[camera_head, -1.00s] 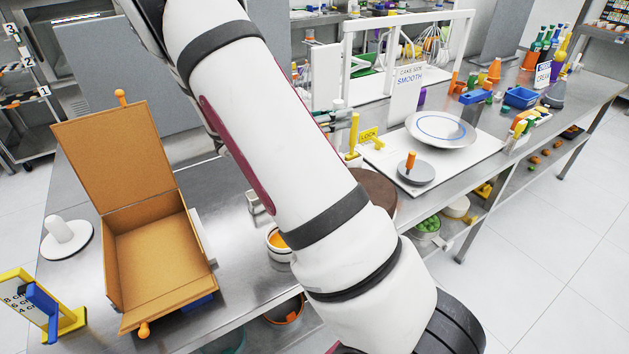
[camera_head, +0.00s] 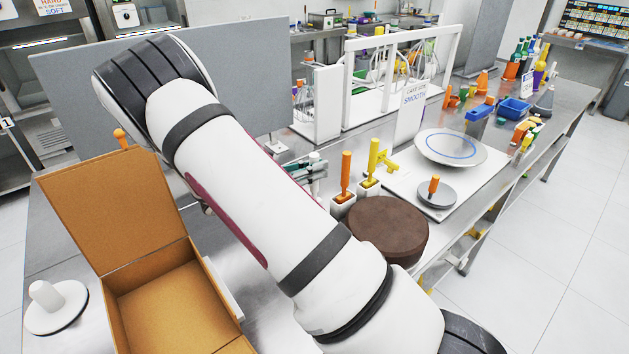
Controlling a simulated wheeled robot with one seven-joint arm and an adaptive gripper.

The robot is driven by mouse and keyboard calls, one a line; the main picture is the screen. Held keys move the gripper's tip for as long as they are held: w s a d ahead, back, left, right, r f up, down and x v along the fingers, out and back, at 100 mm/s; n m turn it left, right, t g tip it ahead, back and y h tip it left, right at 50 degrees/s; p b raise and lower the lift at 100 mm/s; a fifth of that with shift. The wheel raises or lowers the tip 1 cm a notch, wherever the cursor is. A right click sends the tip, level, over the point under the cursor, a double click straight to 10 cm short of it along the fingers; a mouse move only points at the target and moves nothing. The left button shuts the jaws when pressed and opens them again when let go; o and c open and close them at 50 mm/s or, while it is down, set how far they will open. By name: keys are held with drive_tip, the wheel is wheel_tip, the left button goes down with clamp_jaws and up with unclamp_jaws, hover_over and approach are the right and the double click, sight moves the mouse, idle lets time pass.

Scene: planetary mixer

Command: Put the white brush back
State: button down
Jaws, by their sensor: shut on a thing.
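My gripper (camera_head: 307,174) shows only in part past the right edge of my arm, near the middle of the picture. It is shut on a slim white upright piece, which looks like the handle of the white brush (camera_head: 314,157). The brush's lower end is hidden behind my arm. Just to the right, an orange-handled brush (camera_head: 346,168) and a yellow-handled brush (camera_head: 373,157) stand upright in small white holders. My gripper is left of both and appears apart from them. No empty holder shows clearly; my arm covers the bench to the left.
A round brown cake (camera_head: 388,229) lies right of my arm, by the holders. Behind it stand a white board with a plate (camera_head: 450,147) and a "SMOOTH" sign (camera_head: 415,97). An open cardboard box (camera_head: 165,307) fills the left front.

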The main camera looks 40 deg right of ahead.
drive_tip(key=shift+f, duration=1.85)
drive_tip(key=c, duration=1.5)
unclamp_jaws()
